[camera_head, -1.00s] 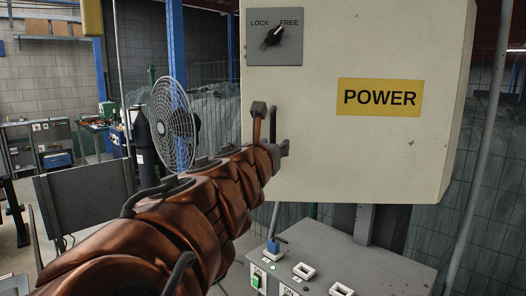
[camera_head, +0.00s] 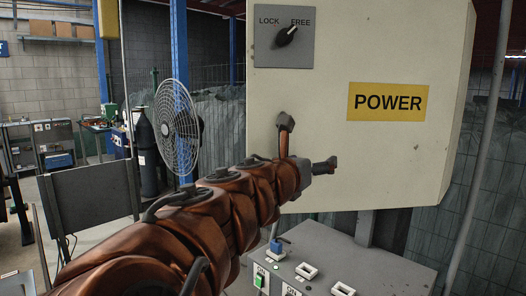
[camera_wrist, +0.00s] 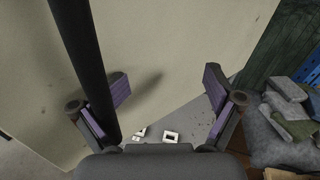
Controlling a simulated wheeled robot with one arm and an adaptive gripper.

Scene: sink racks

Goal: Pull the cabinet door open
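The cabinet (camera_head: 420,165) is a large cream box on the right in the head view, with a yellow POWER label. Its front looks flat and shut. The LOCK/FREE knob (camera_head: 287,36) on its upper left has its white mark towards FREE. My gripper (camera_head: 307,143) is in front of the cabinet's lower left part. In the wrist view my gripper (camera_wrist: 166,86) has its two purple-padded fingers wide apart, facing the cream surface (camera_wrist: 190,35). A dark bar (camera_wrist: 78,50) runs down beside the left finger; I cannot tell whether it is the door handle or whether it touches.
A grey control box (camera_head: 325,252) with switches stands below the cabinet. A fan (camera_head: 178,125) and a dark gas cylinder (camera_head: 146,155) are on the left. A thin pole (camera_head: 482,165) stands right of the cabinet. Grey lumps (camera_wrist: 285,115) show at right in the wrist view.

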